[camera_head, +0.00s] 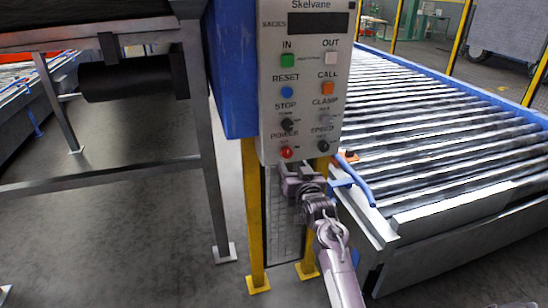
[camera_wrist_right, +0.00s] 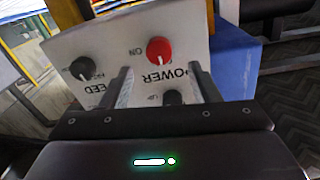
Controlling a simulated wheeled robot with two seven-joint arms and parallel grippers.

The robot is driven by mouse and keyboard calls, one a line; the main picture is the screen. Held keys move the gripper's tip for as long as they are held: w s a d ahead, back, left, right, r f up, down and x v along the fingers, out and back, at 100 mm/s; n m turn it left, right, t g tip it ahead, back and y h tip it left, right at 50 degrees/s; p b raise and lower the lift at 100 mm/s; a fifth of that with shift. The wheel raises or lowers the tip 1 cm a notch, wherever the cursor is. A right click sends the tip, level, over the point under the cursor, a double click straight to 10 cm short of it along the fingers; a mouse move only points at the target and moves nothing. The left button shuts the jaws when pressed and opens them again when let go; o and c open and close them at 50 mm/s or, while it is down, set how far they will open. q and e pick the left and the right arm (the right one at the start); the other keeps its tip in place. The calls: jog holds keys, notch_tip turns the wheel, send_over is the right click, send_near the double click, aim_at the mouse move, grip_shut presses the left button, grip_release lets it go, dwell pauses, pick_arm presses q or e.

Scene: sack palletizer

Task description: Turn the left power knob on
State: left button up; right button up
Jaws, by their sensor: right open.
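The red power knob (camera_head: 287,152) is at the lower left of the grey control panel (camera_head: 265,90), under the word POWER. It also shows in the right wrist view (camera_wrist_right: 159,49), upside down, with ON printed beside it and its pale mark towards the word POWER. My right gripper (camera_head: 301,172) is just below the panel's lower edge in the head view. In the wrist view its two fingers (camera_wrist_right: 160,70) are apart and empty, with the red knob ahead of the gap, not between them. My left gripper is not in view.
A black speed knob (camera_head: 323,146) is close to the right of the red one, and another black knob (camera_head: 288,124) is above it. Yellow posts (camera_head: 257,220) carry the panel. A roller conveyor (camera_head: 450,120) stands at right, a grey metal frame (camera_head: 205,150) at left.

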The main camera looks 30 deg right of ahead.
aim_at(288, 155)
jog(key=x, duration=0.3)
jog(key=shift+d, duration=0.2)
jog(key=shift+p+x, duration=0.3)
jog(key=shift+x, duration=0.8)
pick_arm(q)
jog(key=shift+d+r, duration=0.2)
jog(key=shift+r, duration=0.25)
pick_arm(e)
jog(key=shift+w+d+f, duration=0.1)
jog(key=shift+w, duration=0.65)
jog(key=c, duration=0.9)
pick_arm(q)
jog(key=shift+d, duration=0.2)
pick_arm(e)
jog(key=shift+c, duration=0.3)
